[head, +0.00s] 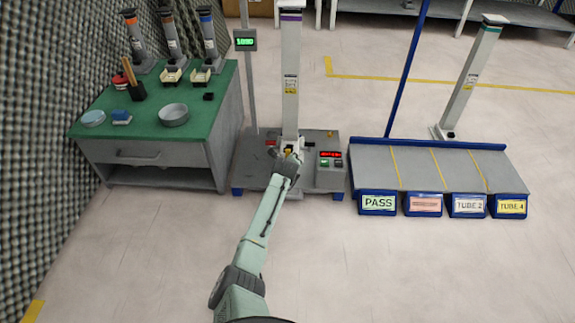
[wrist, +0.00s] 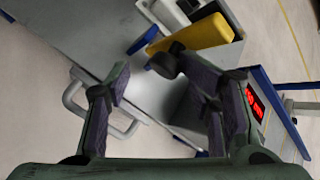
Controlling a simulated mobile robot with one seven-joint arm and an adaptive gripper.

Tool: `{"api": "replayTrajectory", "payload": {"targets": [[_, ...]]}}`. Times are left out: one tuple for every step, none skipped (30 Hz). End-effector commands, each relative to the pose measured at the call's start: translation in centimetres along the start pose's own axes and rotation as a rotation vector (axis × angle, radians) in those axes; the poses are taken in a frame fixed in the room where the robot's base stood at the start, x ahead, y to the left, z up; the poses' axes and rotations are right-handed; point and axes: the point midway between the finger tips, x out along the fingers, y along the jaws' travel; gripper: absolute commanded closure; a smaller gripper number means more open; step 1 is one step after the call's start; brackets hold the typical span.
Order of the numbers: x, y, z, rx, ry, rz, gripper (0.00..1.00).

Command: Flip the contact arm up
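My gripper (wrist: 165,95) is open, with a wide gap between its dark finger pads and nothing between them. A yellow bar (wrist: 200,38), which looks like the contact arm, shows just beyond the fingertips in the wrist view. A dark round knob (wrist: 165,65) sits near its lower left end, by the gap between the fingers; I cannot tell whether the fingers touch it. In the head view my gripper (head: 289,160) is at the foot of the tall white column with a purple cap (head: 290,70), and hides most of the contact arm.
The test stand's base (head: 255,165) carries a box with a red display (head: 330,155) to the right of my gripper. A green-topped bench (head: 145,112) stands left. A grey rack (head: 370,165) with labelled bins stands right. The floor in front is clear.

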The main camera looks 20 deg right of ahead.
Motion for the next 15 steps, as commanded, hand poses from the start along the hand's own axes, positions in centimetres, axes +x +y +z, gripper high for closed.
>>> {"api": "replayTrajectory", "payload": {"targets": [[0.2, 0.4, -0.3, -0.001, 0.006, 0.009, 0.57], [0.2, 0.4, -0.3, -0.002, 0.005, 0.009, 0.57], [0.1, 0.4, -0.2, -0.002, 0.005, 0.008, 0.57], [0.1, 0.3, -0.1, -0.002, 0.004, 0.008, 0.57], [0.0, 0.2, 0.0, -0.002, 0.003, 0.007, 0.57], [-0.3, 0.0, 0.2, -0.002, 0.001, 0.006, 0.57], [-0.5, -0.2, 0.5, -0.002, 0.000, 0.005, 0.57], [-0.8, -0.4, 0.7, -0.002, -0.001, 0.004, 0.57], [-1.3, -0.8, 1.1, -0.002, -0.002, 0.002, 0.57], [-1.7, -1.2, 1.4, -0.002, -0.003, 0.001, 0.57], [-2.1, -1.5, 1.8, -0.001, -0.003, 0.000, 0.57], [-2.7, -2.0, 2.2, -0.001, -0.004, -0.001, 0.57], [-3.1, -2.4, 2.5, 0.000, -0.004, -0.001, 0.57], [-3.6, -2.7, 2.8, 0.000, -0.004, -0.002, 0.57], [-4.1, -3.1, 3.2, 0.000, -0.003, -0.002, 0.57]]}}
